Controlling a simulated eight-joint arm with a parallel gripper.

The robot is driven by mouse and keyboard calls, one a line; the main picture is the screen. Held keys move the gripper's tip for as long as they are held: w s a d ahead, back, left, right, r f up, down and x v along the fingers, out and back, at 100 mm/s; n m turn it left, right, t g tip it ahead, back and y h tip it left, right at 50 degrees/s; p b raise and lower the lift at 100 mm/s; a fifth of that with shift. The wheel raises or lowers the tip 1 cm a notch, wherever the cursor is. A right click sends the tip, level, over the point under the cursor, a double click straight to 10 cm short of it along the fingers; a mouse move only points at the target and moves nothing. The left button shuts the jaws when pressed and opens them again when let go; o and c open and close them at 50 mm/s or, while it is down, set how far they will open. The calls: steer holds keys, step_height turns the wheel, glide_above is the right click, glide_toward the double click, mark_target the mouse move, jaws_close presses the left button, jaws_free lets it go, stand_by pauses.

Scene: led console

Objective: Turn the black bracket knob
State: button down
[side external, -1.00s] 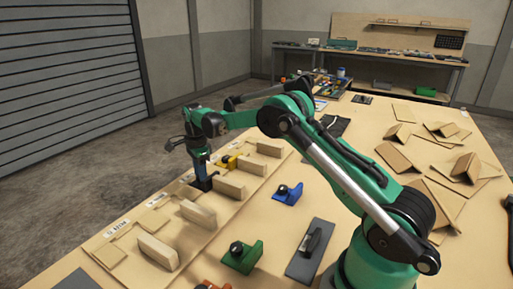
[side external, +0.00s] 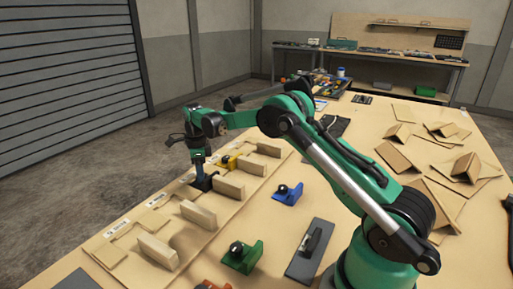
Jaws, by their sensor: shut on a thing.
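The black bracket (side external: 207,183) sits in a slot of the wooden fixture at the table's far left side, between upright wooden blocks. My gripper (side external: 201,172) points down over it and is shut on its knob. The knob itself is hidden by the jaws. The yellow bracket (side external: 228,162) stands just behind it in the neighbouring slot.
A blue bracket (side external: 288,194), a green bracket (side external: 243,258) and a grey plate with a black handle (side external: 310,252) lie on the table in front. Upright wooden blocks (side external: 230,186) stand close to my gripper. Folded brown pieces (side external: 465,167) lie on the right.

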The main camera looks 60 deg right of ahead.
stand_by(0.3)
steer(key=c, duration=0.8)
jaws_free()
steer(key=shift+r, duration=0.1)
steer(key=shift+r, duration=2.8)
